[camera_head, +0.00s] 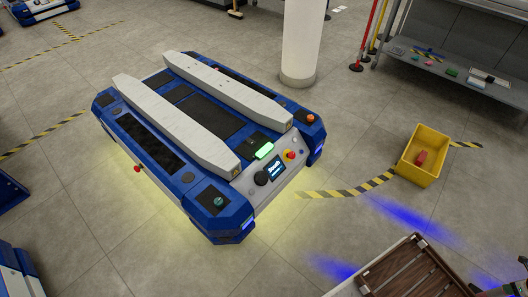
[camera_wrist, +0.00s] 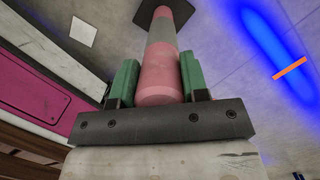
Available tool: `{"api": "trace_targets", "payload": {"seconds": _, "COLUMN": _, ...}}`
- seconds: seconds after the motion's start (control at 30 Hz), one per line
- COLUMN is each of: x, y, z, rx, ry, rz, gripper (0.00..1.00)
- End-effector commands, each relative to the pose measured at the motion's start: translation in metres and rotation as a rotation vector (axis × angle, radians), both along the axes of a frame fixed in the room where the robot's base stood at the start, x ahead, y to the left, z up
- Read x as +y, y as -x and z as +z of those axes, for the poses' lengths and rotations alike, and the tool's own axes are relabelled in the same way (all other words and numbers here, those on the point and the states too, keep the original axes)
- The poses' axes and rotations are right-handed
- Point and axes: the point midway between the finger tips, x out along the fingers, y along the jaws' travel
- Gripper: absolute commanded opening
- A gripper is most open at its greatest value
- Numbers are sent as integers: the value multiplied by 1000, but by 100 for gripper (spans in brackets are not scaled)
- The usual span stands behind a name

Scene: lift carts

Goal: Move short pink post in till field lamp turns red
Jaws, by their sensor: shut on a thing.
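My gripper (camera_wrist: 160,66) has two green fingers and is shut on a pink post (camera_wrist: 158,92). The post is cone-shaped, with a grey band and a dark square base at its far end in the wrist view. Its near end lies between the fingers. In the head view the post is not clearly seen. A bar-shaped lamp (camera_head: 264,151) glows green on the front of the blue and white lift cart (camera_head: 205,135). I cannot tell whether it is the field lamp. No red-lit lamp is plain.
Blue light patches lie on the floor (camera_head: 408,217); one shows in the wrist view (camera_wrist: 270,50). A yellow bin (camera_head: 408,171) holds a red block. A wooden crate (camera_head: 410,275) is at lower right. A magenta panel (camera_wrist: 45,98) is left of the post. Open floor lies before the cart.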

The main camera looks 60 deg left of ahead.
Motion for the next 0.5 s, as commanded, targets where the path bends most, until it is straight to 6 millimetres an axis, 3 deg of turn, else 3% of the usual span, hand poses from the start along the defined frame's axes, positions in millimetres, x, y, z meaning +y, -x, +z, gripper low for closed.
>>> {"api": "trace_targets", "payload": {"seconds": 0.5, "x": 23, "y": 9, "z": 1, "rx": 0, "ry": 0, "rz": 1, "gripper": 0}}
